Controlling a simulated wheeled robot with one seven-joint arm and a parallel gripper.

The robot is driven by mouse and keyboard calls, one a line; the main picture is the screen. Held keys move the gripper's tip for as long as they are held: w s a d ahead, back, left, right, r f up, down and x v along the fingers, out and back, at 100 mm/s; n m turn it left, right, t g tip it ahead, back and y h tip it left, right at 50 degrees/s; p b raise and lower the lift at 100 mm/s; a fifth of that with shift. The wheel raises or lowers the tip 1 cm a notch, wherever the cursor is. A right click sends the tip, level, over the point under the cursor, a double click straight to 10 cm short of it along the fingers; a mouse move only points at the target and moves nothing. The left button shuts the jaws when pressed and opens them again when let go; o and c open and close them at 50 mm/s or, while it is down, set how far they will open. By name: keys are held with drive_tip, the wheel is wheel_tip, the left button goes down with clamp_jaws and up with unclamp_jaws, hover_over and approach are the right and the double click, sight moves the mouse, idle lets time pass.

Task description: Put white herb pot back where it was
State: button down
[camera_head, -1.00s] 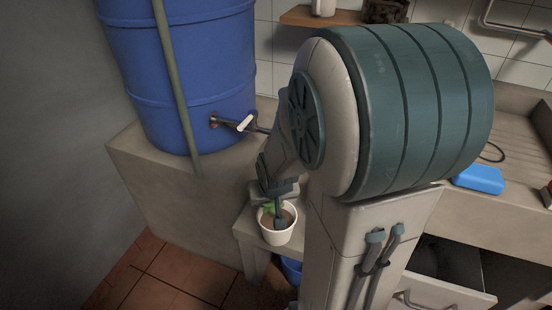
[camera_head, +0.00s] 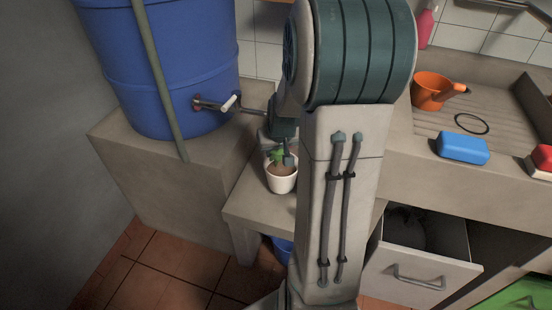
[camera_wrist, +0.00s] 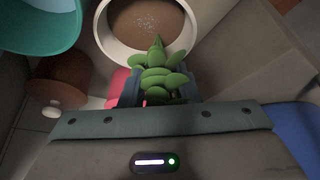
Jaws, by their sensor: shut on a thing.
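The white herb pot (camera_head: 282,184), with brown soil and a green plant, is upright over the low grey ledge (camera_head: 247,206) beside the barrel's block. My gripper (camera_head: 288,158) reaches down at its rim and is shut on it. In the wrist view the pot's white rim (camera_wrist: 103,38) and soil lie just beyond my gripper (camera_wrist: 155,88), and the green leaves cover the place between the fingers. I cannot tell whether the pot's base touches the ledge.
A blue barrel (camera_head: 165,75) with a tap (camera_head: 228,103) stands at the left. A blue bucket (camera_head: 283,250) is below the ledge. The wrist view shows a teal container (camera_wrist: 38,22) and a brown pot (camera_wrist: 62,78) nearby. An open drawer (camera_head: 418,270) is at the right.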

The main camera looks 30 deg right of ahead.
sight(276, 159)
drive_tip(key=shift+f+b, duration=0.65)
drive_tip(key=shift+f, duration=1.15)
drive_tip(key=shift+f, duration=0.2)
drive_tip(key=c, duration=1.1)
unclamp_jaws()
drive_tip(key=shift+r, duration=0.1)
drive_tip(key=shift+r, duration=0.1)
